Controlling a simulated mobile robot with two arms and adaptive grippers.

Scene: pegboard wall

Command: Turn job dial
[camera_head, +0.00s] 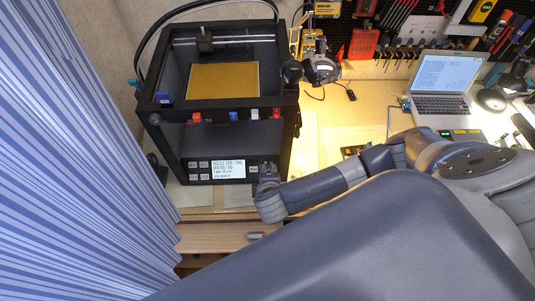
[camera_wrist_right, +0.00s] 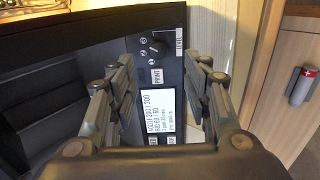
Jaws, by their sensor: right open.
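The black 3D printer (camera_head: 170,145) stands on the bench at the left in the head view. Its lower front panel has a lit display (camera_head: 228,169), also seen in the right wrist view (camera_wrist_right: 158,112). The dark round job dial (camera_wrist_right: 157,47) sits on this panel in the wrist view, just beyond the PRINT button (camera_wrist_right: 157,76). My right gripper (camera_wrist_right: 158,62) is open and empty, with its fingers either side of the dial in the picture; I see no contact. In the head view my right gripper (camera_head: 268,182) is at the panel's right end and covers the dial. My left gripper is out of view.
A striped blue curtain (camera_head: 70,150) hangs at the left. A laptop (camera_head: 446,85) stands on the bench at the right, with tools on the pegboard behind.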

